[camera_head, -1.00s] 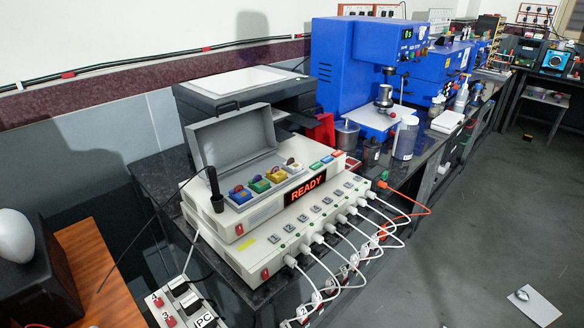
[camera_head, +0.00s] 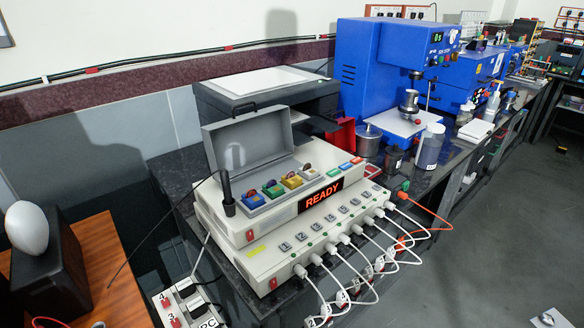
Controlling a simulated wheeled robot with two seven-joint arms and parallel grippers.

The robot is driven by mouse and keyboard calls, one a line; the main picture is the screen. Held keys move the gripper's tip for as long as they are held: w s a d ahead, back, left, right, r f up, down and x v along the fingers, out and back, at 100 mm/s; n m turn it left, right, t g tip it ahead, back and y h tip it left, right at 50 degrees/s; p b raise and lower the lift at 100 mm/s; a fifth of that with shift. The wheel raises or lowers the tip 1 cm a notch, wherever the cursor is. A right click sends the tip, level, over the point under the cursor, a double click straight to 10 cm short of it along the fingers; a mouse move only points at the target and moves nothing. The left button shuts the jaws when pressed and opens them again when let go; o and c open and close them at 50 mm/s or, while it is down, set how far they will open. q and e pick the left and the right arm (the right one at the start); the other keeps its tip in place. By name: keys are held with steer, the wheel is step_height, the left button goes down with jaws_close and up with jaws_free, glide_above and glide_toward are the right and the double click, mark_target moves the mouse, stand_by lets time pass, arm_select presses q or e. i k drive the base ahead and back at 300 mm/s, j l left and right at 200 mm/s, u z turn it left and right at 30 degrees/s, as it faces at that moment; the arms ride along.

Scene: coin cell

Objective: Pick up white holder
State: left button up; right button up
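The white holder (camera_head: 310,173) sits in the open grey box of the tester, at the right end of a row of coloured holders. To its left are the yellow holder (camera_head: 292,181), the green holder (camera_head: 273,190) and the blue holder (camera_head: 252,200). A reddish part shows on top of the holders, too small to make out. The tester (camera_head: 290,248) has a red READY display, and its grey lid (camera_head: 250,138) stands open behind the row. Neither of my grippers is in view.
A black stick-like antenna (camera_head: 227,192) stands at the tester's left front corner. White cables (camera_head: 360,255) hang from its front. A blue machine (camera_head: 375,60) and a white-labelled bottle (camera_head: 430,147) stand to the right. The grey floor (camera_head: 500,220) at right is mostly clear.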

mark_target(311, 174)
steer(key=i+l+u, duration=0.2)
steer(key=u, duration=0.2)
steer(key=i+l+u, duration=0.15)
steer(key=l+u, duration=0.6)
steer(key=i+l+u, duration=0.1)
steer(key=l+u, duration=0.25)
steer(key=l, duration=0.2)
steer(key=l+u, duration=0.4)
